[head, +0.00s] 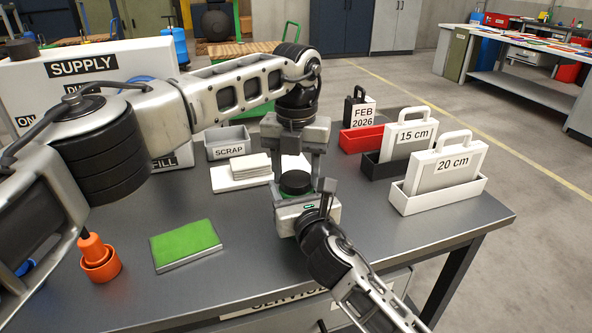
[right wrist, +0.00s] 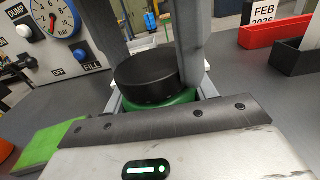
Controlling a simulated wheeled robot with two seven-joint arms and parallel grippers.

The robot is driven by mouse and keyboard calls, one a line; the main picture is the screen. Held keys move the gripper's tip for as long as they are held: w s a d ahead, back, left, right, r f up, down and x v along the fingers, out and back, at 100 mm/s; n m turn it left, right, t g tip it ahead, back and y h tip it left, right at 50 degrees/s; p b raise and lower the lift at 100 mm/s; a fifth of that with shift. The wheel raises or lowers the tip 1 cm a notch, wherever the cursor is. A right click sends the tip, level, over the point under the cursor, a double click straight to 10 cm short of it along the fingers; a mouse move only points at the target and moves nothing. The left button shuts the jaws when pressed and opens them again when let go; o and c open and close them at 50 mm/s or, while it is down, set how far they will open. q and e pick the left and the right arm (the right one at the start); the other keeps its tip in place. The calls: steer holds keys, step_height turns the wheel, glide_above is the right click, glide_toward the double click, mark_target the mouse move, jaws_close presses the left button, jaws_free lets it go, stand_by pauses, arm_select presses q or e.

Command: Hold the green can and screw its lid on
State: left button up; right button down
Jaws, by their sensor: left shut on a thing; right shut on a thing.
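The green can (right wrist: 165,105) stands upright above the table, its upper part showing in the right wrist view; most of its body is hidden behind my right gripper. The black lid (head: 295,183) sits on top of the can. The lid also shows in the right wrist view (right wrist: 147,77), where it rests against the can's green top; I cannot tell how far it is threaded. My left gripper (head: 298,168) points down from above, shut on the lid with a finger on either side. My right gripper (head: 300,204) comes from the front right, shut on the can.
White plates (head: 240,172) and a grey scrap bin (head: 228,150) lie behind left. A green pad (head: 185,243) and an orange bottle (head: 96,250) are at the front left. Red (head: 362,138), black (head: 375,163) and white (head: 440,198) holders stand right.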

arm_select(q)
steer(key=o, duration=1.1)
steer(key=shift+r, duration=2.3)
steer(key=shift+c, duration=0.4)
step_height(320, 180, up, 4)
steer(key=m, duration=0.2)
steer(key=shift+m, duration=0.4)
steer(key=shift+f, duration=0.1)
steer(key=shift+f, duration=3.95)
